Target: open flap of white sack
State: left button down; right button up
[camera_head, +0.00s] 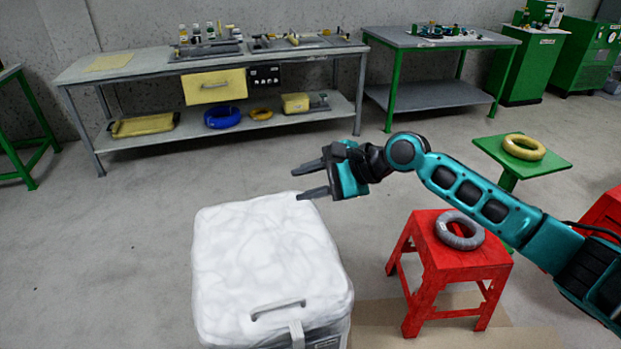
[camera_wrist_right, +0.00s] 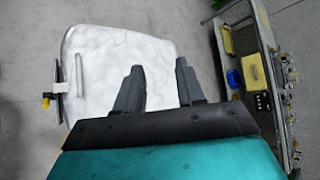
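The white sack (camera_head: 262,255) stands on the floor in front of me, bulky and boxlike with a wrinkled top. A grey handle (camera_head: 278,309) and a latch-like strap (camera_head: 297,334) show at its near side. The sack also fills the upper left of the right wrist view (camera_wrist_right: 115,65). My right gripper (camera_head: 306,181) is open and empty above the sack's far right corner, its two fingers apart and pointing left. The fingers also show in the right wrist view (camera_wrist_right: 160,85), over the sack's edge. I see no clear contact with the sack. My left gripper is not in view.
A red stool (camera_head: 460,262) with a grey cable coil (camera_head: 459,230) stands right of the sack under my right arm. A green stand (camera_head: 520,155) holds a yellow coil (camera_head: 524,147). A workbench (camera_head: 135,68) with a blue coil (camera_head: 222,116) stands behind. Floor left of the sack is clear.

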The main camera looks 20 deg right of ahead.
jog(key=shift+s+d+r, duration=0.2)
jog(key=shift+d, duration=0.05)
